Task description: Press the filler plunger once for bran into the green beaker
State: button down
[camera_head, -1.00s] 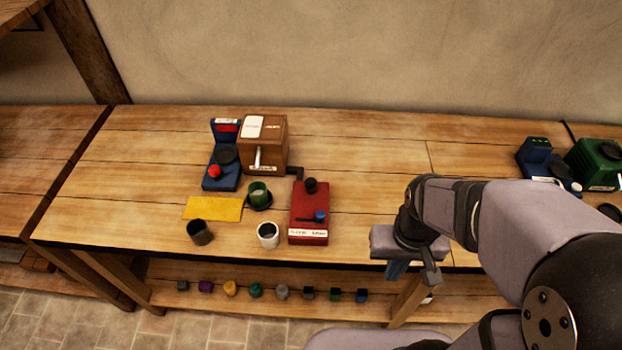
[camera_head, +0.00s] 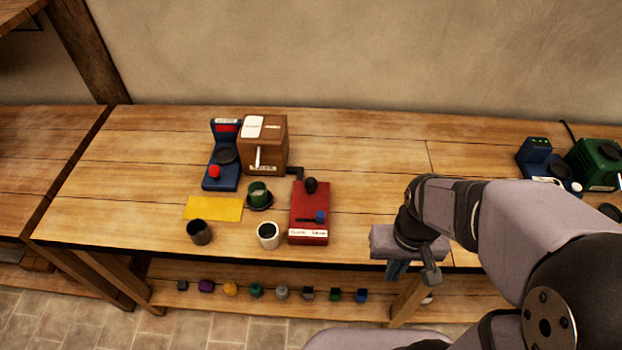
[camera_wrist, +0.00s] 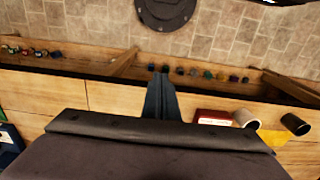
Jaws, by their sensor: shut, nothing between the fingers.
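The green beaker (camera_head: 258,192) stands upright on a small black round rest, just left of a red box (camera_head: 310,232). The red box, which looks like the filler, has a black knob (camera_head: 310,185) at its back, a blue knob (camera_head: 320,216) nearer the front and a white front label too small to read. Its edge also shows in the wrist view (camera_wrist: 213,116). My gripper (camera_head: 397,269) is at the table's front edge, right of the red box and apart from it. In the wrist view its fingers (camera_wrist: 161,88) are together and empty.
A brown mill box (camera_head: 263,150) and a blue device with a red knob (camera_head: 221,175) stand behind the beaker. A yellow mat (camera_head: 213,208), a dark cup (camera_head: 199,232) and a white cup (camera_head: 268,235) lie left and front. Several small coloured pieces line the lower shelf.

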jog(key=shift+r, duration=0.1)
dwell(0.3)
jog(key=w+a+f+n+t+h+p, duration=0.1)
jog(key=w+a+n+t+p, duration=0.15)
jog(key=w+n+p, duration=1.05)
jog(key=w+a+r+n+t+y+b, duration=0.1)
jog(key=w+a+r+n+t+y, duration=0.3)
jog(key=w+a, duration=0.9)
notch_tip(320, 180, up, 4)
jog(key=a+y, duration=0.2)
jog(key=y, duration=0.1)
jog(key=shift+w+b, duration=0.3)
jog(key=shift+w, duration=0.05)
